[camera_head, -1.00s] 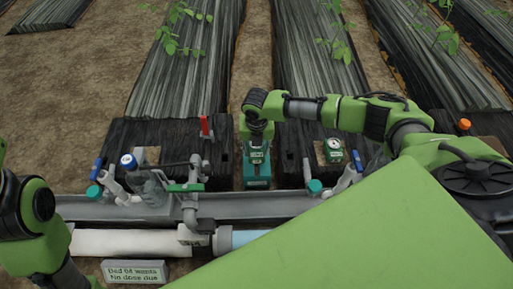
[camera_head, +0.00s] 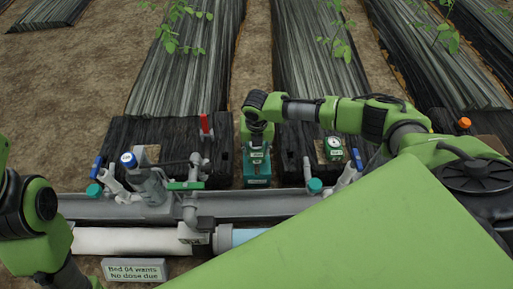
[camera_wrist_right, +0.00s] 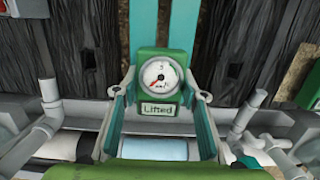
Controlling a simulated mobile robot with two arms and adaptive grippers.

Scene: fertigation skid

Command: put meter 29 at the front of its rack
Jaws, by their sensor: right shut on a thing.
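My right gripper (camera_head: 256,138) is shut on a green meter and hangs over the teal rack (camera_head: 257,183) in the head view. In the right wrist view the gripper (camera_wrist_right: 159,85) has one finger on each side of the meter (camera_wrist_right: 159,57). No number 29 can be read. Two teal strips of the rack (camera_wrist_right: 182,22) run away behind the meter. I cannot tell whether the meter touches the rack. My left arm shows at the left edge; its gripper is out of view.
A second dial meter (camera_head: 333,147) stands on the dark block at right. A grey channel (camera_head: 250,205) and pipes cross in front. A sign (camera_head: 136,270) reads "Bed 04 wants No dose due".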

